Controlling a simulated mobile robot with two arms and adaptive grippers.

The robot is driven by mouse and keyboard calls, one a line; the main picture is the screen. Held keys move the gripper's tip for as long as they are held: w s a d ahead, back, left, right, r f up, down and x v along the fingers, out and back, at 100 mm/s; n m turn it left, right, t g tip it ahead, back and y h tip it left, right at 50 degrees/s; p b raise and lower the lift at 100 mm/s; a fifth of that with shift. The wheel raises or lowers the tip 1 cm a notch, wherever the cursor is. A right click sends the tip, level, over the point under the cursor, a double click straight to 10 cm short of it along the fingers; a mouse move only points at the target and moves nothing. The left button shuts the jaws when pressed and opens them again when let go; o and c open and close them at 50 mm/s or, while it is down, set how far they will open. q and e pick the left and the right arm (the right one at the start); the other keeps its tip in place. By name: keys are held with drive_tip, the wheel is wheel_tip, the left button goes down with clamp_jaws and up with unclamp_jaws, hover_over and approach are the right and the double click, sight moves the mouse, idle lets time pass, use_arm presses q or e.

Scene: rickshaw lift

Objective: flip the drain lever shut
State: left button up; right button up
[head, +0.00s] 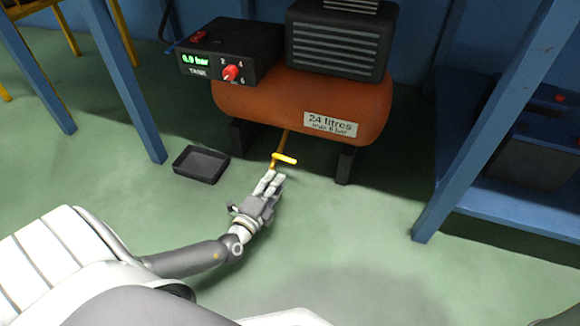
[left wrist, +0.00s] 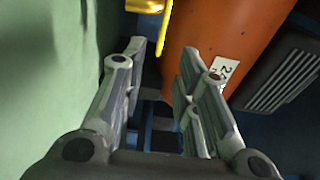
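The yellow drain lever (head: 285,158) sits on a brass drain pipe (head: 283,142) below the orange compressor tank (head: 270,100). In the head view the lever points to the right, crosswise to the pipe. My left gripper (head: 273,178) is just below and in front of the lever, apart from it as far as I can tell. In the left wrist view its two fingers (left wrist: 162,55) are spread with nothing between them. The lever (left wrist: 165,28) shows there beyond the fingertips, near the top edge, beside the brass valve (left wrist: 145,5). My right gripper is not in view.
A black tray (head: 201,164) lies on the green floor left of the lever. The tank's dark feet (head: 345,165) stand either side of the pipe. The gauge box (head: 228,55) reads 0.0 bar. Blue posts (head: 130,85) flank the compressor. Floor in front is clear.

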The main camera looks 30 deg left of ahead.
sight(290, 160)
use_arm(q)
drive_tip(key=shift+w+a+b, duration=0.2)
drive_tip(key=shift+w+b, duration=0.4)
drive_tip(key=shift+w, duration=1.1)
drive_tip(key=shift+w+a+b, duration=0.15)
drive_tip(key=shift+w+b, duration=0.5)
drive_tip(key=shift+w, duration=1.1)
drive_tip(key=shift+w+a+b, duration=0.2)
drive_tip(key=shift+w+b, duration=0.4)
drive_tip(key=shift+w, duration=1.1)
clamp_jaws()
